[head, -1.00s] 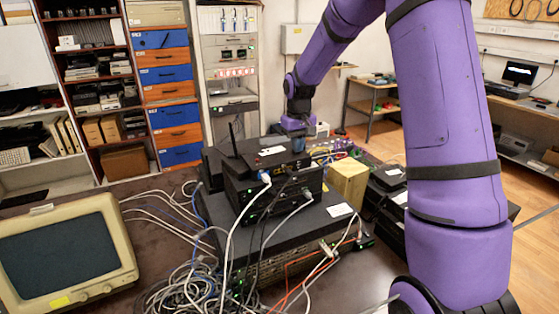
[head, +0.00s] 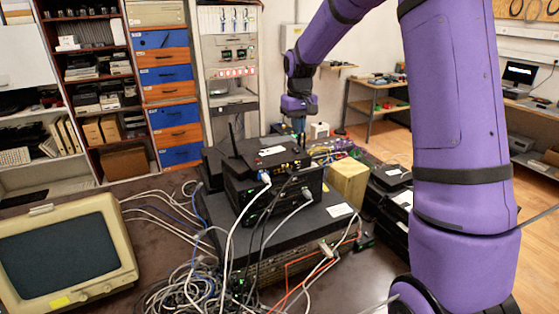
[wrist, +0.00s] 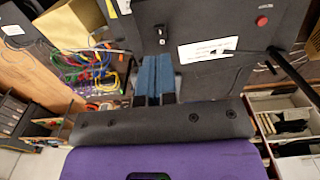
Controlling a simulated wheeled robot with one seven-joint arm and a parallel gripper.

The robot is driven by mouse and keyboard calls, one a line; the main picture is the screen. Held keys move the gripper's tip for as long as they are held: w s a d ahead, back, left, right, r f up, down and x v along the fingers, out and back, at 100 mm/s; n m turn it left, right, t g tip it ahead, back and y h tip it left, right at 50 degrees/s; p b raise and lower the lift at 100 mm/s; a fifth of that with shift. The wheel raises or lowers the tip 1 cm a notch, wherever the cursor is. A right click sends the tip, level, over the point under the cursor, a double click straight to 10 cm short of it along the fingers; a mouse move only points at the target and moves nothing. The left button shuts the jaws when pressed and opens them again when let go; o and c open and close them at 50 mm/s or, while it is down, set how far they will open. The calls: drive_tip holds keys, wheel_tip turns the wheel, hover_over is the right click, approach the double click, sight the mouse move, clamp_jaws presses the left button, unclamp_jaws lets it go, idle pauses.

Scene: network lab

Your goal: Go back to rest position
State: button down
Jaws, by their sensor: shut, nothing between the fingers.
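My gripper (head: 298,126) is at the end of my purple arm, above and behind the stack of black network boxes. In the wrist view my gripper (wrist: 153,78) shows two blue fingers side by side, shut and empty. The top black box (head: 268,152) carries a white label and an antenna; it also shows beneath the fingers in the wrist view (wrist: 215,80). I cannot tell the exact gap between the fingertips and the box.
A cardboard box (head: 348,182) stands right of the stack. Tangled cables (head: 200,290) lie in front. An old monitor (head: 65,255) stands at left. Colourful cables (wrist: 90,65) lie beside the stack. Shelves (head: 105,90) line the back, with floor (head: 375,145) open at back right.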

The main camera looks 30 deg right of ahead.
drive_tip(key=shift+r, duration=0.55)
drive_tip(key=shift+s+r, duration=0.1)
drive_tip(key=shift+r, duration=0.05)
drive_tip(key=s+a+r+t, duration=0.1)
drive_tip(key=s+a+r, duration=0.2)
drive_tip(key=s+r, duration=0.4)
drive_tip(key=s+a+r+t, duration=0.25)
drive_tip(key=s+r, duration=0.25)
drive_tip(key=s, duration=0.4)
drive_tip(key=s+a+t, duration=0.1)
drive_tip(key=s, duration=0.8)
drive_tip(key=s+a+t, duration=0.1)
drive_tip(key=s+a, duration=0.1)
drive_tip(key=s, duration=0.8)
drive_tip(key=shift+s+a+f, duration=0.15)
drive_tip(key=shift+a+f, duration=0.1)
drive_tip(key=shift+f, duration=0.05)
idle(3.5)
